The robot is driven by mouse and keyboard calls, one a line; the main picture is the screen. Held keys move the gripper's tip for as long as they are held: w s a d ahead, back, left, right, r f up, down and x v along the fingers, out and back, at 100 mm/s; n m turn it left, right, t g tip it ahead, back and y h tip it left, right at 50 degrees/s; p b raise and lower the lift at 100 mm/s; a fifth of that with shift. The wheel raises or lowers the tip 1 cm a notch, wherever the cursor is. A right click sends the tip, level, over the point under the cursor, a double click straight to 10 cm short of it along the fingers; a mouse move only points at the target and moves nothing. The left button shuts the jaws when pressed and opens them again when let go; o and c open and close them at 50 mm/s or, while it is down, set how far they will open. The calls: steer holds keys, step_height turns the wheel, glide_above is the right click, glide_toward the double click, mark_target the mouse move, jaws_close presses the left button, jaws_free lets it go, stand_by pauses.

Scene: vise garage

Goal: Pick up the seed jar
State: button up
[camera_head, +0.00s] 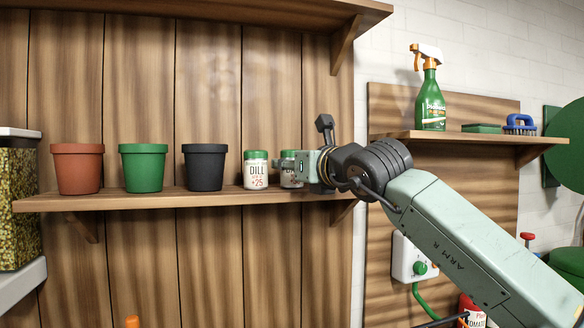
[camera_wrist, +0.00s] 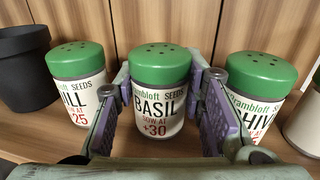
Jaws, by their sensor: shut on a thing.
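The basil seed jar (camera_wrist: 158,100), white-labelled with a green shaker lid, stands upright between the purple-padded fingers of my gripper (camera_wrist: 157,84) in the wrist view. The fingers are shut on its sides. In the head view my gripper (camera_head: 292,163) reaches in from the right over the shelf and partly hides this jar (camera_head: 291,182). Its base looks level with the shelf. The dill jar (camera_head: 255,170) stands just left of it; it also shows in the wrist view (camera_wrist: 80,85). A chive jar (camera_wrist: 257,88) stands to the right in the wrist view.
Red (camera_head: 77,170), green (camera_head: 143,169) and black (camera_head: 204,168) pots stand left on the wooden shelf (camera_head: 110,200). Another jar (camera_wrist: 305,125) is cut off at the wrist view's right edge. A spray bottle (camera_head: 431,95) stands on the right shelf. An upper shelf (camera_head: 200,8) hangs above.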

steer(key=shift+r, duration=0.65)
step_height(320, 180, up, 2)
steer(key=shift+s+r+b, duration=0.1)
steer(key=shift+r+b, duration=0.05)
steer(key=shift+b, duration=0.45)
steer(key=s+a+r+b+v, duration=0.1)
steer(key=b+v, duration=0.3)
steer(key=v, duration=1.1)
steer(key=shift+s+a+b, duration=0.25)
steer(key=shift+s+b, duration=0.15)
steer(key=shift+r, duration=0.15)
steer(key=o, duration=0.6)
steer(key=c, duration=0.6)
